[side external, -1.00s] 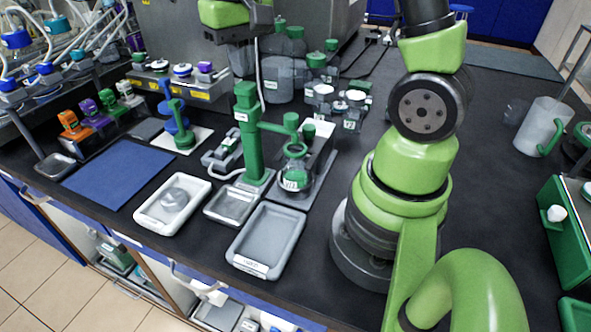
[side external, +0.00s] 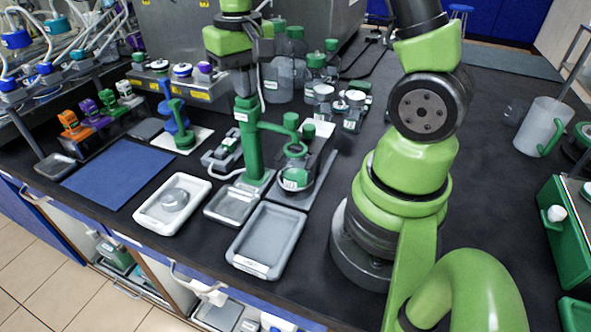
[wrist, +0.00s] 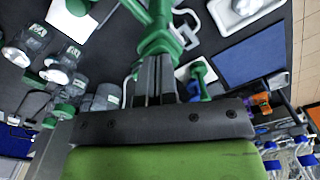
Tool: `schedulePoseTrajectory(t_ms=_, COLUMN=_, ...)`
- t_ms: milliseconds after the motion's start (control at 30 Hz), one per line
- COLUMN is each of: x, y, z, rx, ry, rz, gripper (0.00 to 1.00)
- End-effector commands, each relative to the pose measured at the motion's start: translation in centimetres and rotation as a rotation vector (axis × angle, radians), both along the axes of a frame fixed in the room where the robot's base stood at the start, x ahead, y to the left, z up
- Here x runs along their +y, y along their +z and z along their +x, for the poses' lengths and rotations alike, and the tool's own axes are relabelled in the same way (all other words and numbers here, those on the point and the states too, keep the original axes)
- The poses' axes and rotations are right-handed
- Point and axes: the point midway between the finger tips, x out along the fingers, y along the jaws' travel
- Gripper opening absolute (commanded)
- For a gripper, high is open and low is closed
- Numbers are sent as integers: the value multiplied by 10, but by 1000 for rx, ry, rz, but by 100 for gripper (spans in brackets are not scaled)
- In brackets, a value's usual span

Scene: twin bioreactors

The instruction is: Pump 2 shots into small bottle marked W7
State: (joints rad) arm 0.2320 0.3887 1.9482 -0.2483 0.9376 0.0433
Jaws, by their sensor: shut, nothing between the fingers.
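A green pump dispenser (side external: 250,140) stands upright mid-bench, its side arm reaching right. A small clear bottle (side external: 294,178) stands under the arm's outlet; I cannot read its label. Other small labelled bottles (side external: 352,112) stand behind to the right; which one is W7 is not readable. They also show at left in the wrist view (wrist: 62,62). My gripper (side external: 243,92) is shut and empty, pointing down with its fingertips at the pump's top. In the wrist view the fingertips (wrist: 154,62) overlap the green pump; contact is hard to tell.
A grey tray (side external: 292,222) and a white tray (side external: 148,216) lie in front of the pump. A blue mat (side external: 98,178) lies left. Large green-capped bottles (side external: 277,82) stand close behind my gripper.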

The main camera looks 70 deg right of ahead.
Motion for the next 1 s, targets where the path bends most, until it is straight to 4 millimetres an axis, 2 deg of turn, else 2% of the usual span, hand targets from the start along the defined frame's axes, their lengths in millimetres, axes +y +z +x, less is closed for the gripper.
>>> schedulePoseTrajectory(t_ms=167, x=0, y=3, z=0, rx=0, ry=0, rz=-1, gripper=0)
schedulePoseTrajectory(t_ms=700, x=0, y=40, z=0, rx=-1, ry=0, rz=0, gripper=0)
schedulePoseTrajectory(t_ms=1000, x=0, y=43, z=0, rx=1, ry=0, rz=0, gripper=0)
